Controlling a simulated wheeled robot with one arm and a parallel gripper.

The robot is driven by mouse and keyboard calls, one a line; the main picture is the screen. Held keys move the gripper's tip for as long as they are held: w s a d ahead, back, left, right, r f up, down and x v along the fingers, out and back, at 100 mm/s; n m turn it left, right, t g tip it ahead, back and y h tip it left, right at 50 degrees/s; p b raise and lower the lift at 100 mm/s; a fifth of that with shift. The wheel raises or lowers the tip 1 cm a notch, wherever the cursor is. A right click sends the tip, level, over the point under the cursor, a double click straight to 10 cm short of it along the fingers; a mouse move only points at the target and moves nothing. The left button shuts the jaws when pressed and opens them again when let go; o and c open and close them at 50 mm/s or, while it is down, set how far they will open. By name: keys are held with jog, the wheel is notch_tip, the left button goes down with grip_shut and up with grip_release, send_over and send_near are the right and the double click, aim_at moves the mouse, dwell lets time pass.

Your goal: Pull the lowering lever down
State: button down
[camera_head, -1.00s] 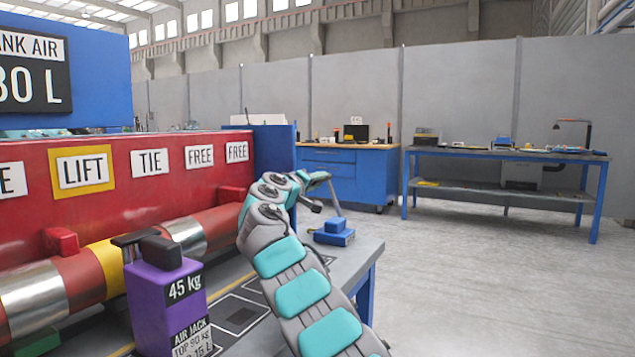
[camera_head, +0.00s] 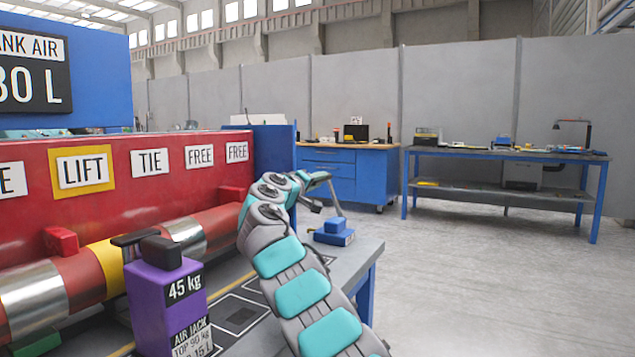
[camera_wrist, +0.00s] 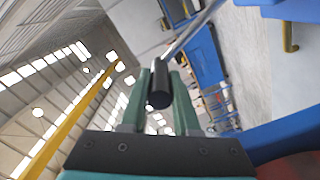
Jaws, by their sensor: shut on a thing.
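The lever shows in the wrist view as a black grip (camera_wrist: 158,85) on a thin metal rod (camera_wrist: 192,33), which runs up to the right. My gripper (camera_wrist: 166,88) is shut on the black grip, with a green finger on each side. In the head view my gripper (camera_head: 320,179) is at the far end of my bent arm, above the right end of the bench. A grey rod (camera_head: 335,197) slopes down from it towards a stepped blue block (camera_head: 334,232) on the bench. The lever's grip cannot be made out in the head view, and its label is not visible.
A purple 45 kg air jack (camera_head: 165,300) stands on the bench (camera_head: 362,258), left of my arm. Behind it are a red and steel cylinder (camera_head: 190,235) and a red labelled panel (camera_head: 120,195). A blue cabinet (camera_head: 335,172) stands beyond. Open floor lies to the right.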

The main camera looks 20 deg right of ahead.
jog(key=shift+s+f+b, duration=0.1)
jog(key=shift+f+b, duration=0.05)
jog(key=shift+b, duration=0.2)
jog(key=s+d+m+b, duration=0.4)
jog(key=s+d+b, duration=0.2)
jog(key=b, duration=0.7)
jog(key=shift+s+d+m, duration=0.3)
jog(key=shift+s+d, duration=0.05)
jog(key=shift+s, duration=0.8)
jog(key=c, duration=0.9)
grip_release()
